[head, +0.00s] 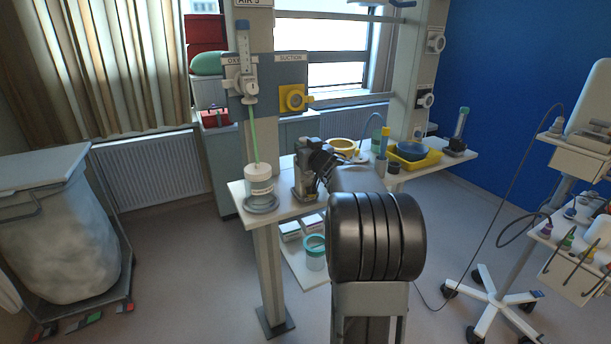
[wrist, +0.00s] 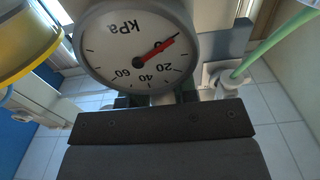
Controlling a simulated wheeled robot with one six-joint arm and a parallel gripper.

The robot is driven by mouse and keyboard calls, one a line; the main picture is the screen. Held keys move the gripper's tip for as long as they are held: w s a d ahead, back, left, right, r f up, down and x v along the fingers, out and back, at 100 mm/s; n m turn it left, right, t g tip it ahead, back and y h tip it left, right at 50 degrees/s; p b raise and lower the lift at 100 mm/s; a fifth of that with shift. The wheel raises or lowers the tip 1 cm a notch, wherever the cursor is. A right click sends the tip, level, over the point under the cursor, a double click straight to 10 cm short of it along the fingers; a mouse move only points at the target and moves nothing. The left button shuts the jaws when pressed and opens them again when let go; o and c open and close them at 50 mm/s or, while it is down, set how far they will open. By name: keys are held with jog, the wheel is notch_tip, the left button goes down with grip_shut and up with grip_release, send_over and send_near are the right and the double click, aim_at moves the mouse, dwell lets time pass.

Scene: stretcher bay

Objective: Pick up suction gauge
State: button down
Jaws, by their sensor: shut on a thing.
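The suction gauge (wrist: 137,45) fills the upper middle of the wrist view. It has a round white dial marked kPa, a grey rim and a red needle pointing near zero. The dial appears upside down there. My gripper (wrist: 165,103) is shut on the gauge's lower part, just under the dial. The jaws' grip itself is mostly hidden behind the dark gripper body. In the head view my arm reaches over the shelf, and I cannot make out the gauge clearly there.
A yellow tray with a blue bowl (head: 412,151) stands at right. A yellow suction outlet (head: 292,98) is on the wall panel. A wheeled stand is at far right.

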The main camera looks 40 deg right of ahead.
aim_at(304, 138)
jog(key=shift+r+p, duration=1.9)
jog(key=shift+r, duration=0.05)
